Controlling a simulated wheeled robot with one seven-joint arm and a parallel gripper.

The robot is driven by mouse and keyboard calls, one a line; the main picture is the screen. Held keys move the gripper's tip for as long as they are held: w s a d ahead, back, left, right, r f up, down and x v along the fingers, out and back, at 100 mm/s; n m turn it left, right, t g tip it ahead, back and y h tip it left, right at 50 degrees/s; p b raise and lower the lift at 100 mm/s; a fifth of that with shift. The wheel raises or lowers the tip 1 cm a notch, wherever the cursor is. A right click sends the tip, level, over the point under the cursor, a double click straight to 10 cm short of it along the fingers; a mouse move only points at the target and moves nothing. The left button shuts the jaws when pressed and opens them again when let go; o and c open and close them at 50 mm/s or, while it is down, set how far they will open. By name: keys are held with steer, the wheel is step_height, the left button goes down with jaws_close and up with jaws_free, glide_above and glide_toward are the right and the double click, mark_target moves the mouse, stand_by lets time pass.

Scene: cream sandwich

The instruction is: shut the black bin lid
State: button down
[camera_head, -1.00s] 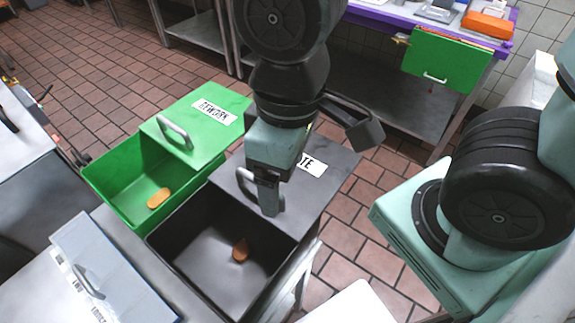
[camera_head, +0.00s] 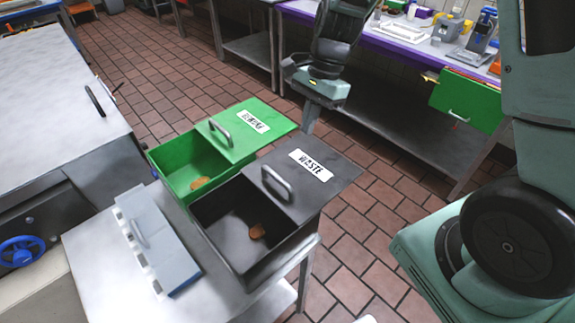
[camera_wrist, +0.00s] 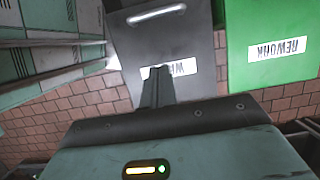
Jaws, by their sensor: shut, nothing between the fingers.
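The black bin (camera_head: 236,261) marked WASTE stands on the steel table, and one brown piece lies inside it. Its black lid (camera_head: 330,195) is slid back toward the far side, so the near part of the bin is open. The lid has a grey metal handle (camera_head: 277,184) near its front edge. In the wrist view the lid (camera_wrist: 165,45) and its handle (camera_wrist: 157,13) show ahead of the fingers. My gripper (camera_head: 308,122) is shut and empty, beyond the lid's far end in the head view, apart from the handle.
A green bin (camera_head: 168,160) marked REWORK stands close on the left, also partly open, with a brown piece inside. A grey lidded box (camera_head: 157,243) lies on the steel table (camera_head: 100,275). A purple-edged table stands at the back.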

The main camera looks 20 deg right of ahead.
steer(key=p, duration=0.1)
glide_above(299, 175)
step_height(299, 175, down, 8)
steer(key=shift+s+a+f+p, duration=0.2)
steer(key=shift+a+p, duration=0.1)
steer(key=shift+a, duration=0.35)
steer(key=shift+s+a+f+p, duration=0.2)
steer(key=shift+a+p, duration=0.1)
steer(key=shift+a, duration=0.35)
steer(key=shift+s+a+f+p, duration=0.2)
steer(key=shift+a+p, duration=0.1)
steer(key=shift+a, duration=0.35)
steer(key=s+a+p, duration=0.1)
steer(key=s+a, duration=0.1)
steer(key=a, duration=0.6)
steer(key=s+a+p, duration=0.1)
steer(key=s+a, duration=0.2)
steer(key=a, duration=0.5)
steer(key=shift+s, duration=0.15)
steer(key=shift+a+r, duration=0.1)
steer(key=w+d+r, duration=0.2)
steer(key=d+r, duration=0.5)
steer(key=r, duration=0.3)
steer(key=shift+w+r, duration=0.15)
